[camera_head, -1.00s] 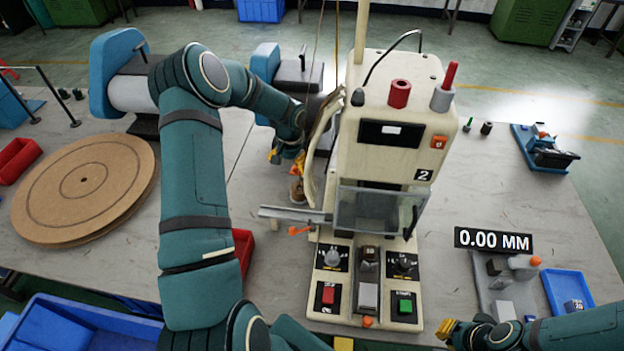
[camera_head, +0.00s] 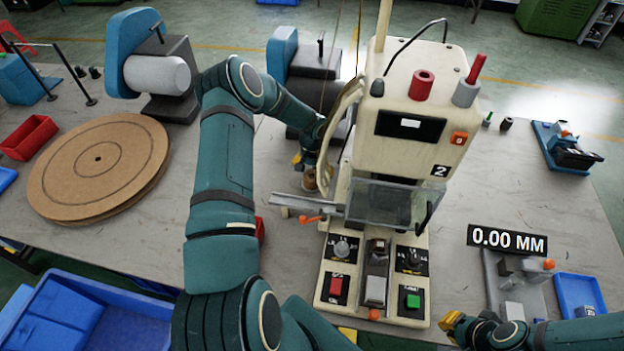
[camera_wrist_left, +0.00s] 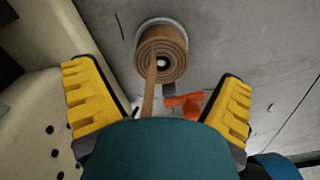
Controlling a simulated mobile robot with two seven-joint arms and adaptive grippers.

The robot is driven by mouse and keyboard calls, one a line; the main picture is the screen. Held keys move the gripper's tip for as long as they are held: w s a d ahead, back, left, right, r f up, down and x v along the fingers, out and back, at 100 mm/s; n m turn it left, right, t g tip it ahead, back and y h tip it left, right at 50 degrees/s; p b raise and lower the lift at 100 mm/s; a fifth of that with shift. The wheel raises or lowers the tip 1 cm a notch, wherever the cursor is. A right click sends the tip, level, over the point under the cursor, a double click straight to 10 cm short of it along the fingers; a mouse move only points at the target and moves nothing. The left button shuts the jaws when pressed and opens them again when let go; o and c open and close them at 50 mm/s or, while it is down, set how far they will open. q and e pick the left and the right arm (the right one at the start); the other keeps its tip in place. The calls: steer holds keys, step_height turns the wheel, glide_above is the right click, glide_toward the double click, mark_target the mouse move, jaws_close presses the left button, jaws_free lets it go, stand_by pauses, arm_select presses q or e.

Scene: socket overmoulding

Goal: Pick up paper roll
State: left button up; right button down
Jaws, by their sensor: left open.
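A brown paper roll (camera_wrist_left: 174,46), wound in a spiral with a strip hanging from it, shows at the top middle of the left wrist view. It lies ahead of and between the two yellow fingers of my left gripper (camera_wrist_left: 160,100), which is open with nothing held. In the head view the brown roll (camera_head: 309,181) is small and partly hidden, beside the cream machine and just below my left gripper (camera_head: 303,160). My right gripper (camera_head: 452,323) shows only as a yellow part at the bottom edge; its fingers are not clear.
The cream machine (camera_head: 412,135) stands close to the right of my left gripper. An orange lever (camera_wrist_left: 185,103) shows near the roll. A white roll (camera_head: 158,76) sits in a blue holder. A brown disc (camera_head: 97,165) lies at left.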

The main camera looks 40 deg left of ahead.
mark_target(312, 176)
arm_select(q)
step_height(312, 176, down, 4)
steer(key=shift+a+f, duration=0.1)
steer(key=shift+f, duration=0.05)
steer(key=c, duration=1.3)
steer(key=shift+w, duration=0.1)
